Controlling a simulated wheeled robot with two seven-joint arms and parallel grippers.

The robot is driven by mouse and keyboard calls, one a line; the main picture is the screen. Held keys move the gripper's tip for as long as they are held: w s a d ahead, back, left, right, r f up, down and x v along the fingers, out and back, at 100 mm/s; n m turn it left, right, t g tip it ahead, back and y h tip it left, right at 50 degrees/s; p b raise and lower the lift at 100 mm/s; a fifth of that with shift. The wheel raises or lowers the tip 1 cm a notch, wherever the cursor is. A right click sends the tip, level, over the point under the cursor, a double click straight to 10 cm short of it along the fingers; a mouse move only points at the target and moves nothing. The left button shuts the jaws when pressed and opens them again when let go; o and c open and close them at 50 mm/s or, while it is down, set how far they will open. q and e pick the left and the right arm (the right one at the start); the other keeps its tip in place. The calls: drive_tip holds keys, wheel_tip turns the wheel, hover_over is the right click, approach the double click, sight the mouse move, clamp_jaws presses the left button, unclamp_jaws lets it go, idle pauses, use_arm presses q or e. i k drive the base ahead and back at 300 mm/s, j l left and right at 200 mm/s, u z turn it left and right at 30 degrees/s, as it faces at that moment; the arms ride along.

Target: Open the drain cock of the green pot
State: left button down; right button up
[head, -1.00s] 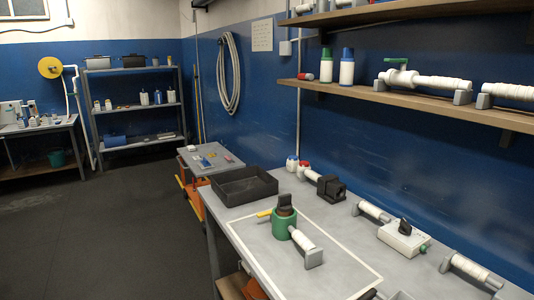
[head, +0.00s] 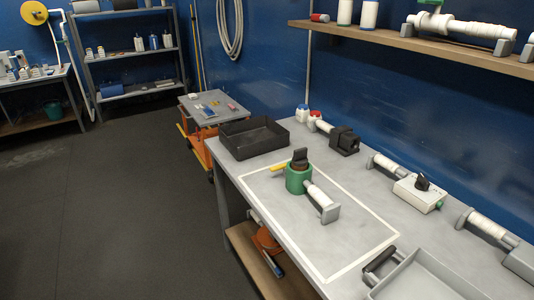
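The green pot (head: 298,180) stands upright on the grey workbench, inside a white outlined rectangle. A black piece (head: 300,158) sits on top of it. A yellow handle-like part (head: 279,170) sticks out from its left side; I cannot tell whether this is the drain cock or how it is set. A white cylindrical handle (head: 317,197) with a grey end block (head: 330,213) extends from the pot toward the lower right. Neither of my grippers shows in the head view.
A black open tray (head: 254,148) stands behind the pot. A white box with a black knob (head: 419,194) lies to the right. A grey tray (head: 415,280) is at the front right. The bench (head: 350,245) is clear between pot and grey tray.

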sight(278, 168)
drive_tip(key=i+j, duration=0.85)
drive_tip(key=j, duration=0.15)
drive_tip(key=z, duration=1.35)
